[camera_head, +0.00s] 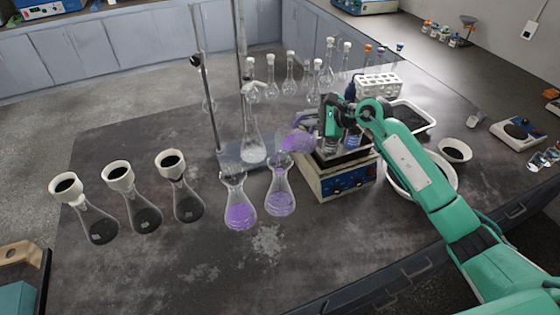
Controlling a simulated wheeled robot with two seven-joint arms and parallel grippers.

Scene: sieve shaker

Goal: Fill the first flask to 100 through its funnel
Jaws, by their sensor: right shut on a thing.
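Two clear conical flasks with purple liquid stand side by side on the dark table: a left flask (240,213) and a right flask (280,198). A clear funnel (232,171) sits in the neck of the left one, and another funnel (280,164) seems to sit in the right one. My right gripper (318,122) is shut on a clear vessel with purple liquid (297,141). The vessel is tilted to the left, its mouth close above the right flask's funnel. Whether liquid is flowing is too small to tell. Flask graduations are unreadable. My left gripper is not in view.
Several dark-filled flasks with white-rimmed funnels (145,209) stand at the left. A box with a blue front panel (347,181) is right of the purple flasks. A stand with a rod (208,110) and a flask (253,145) are behind. The table front is clear.

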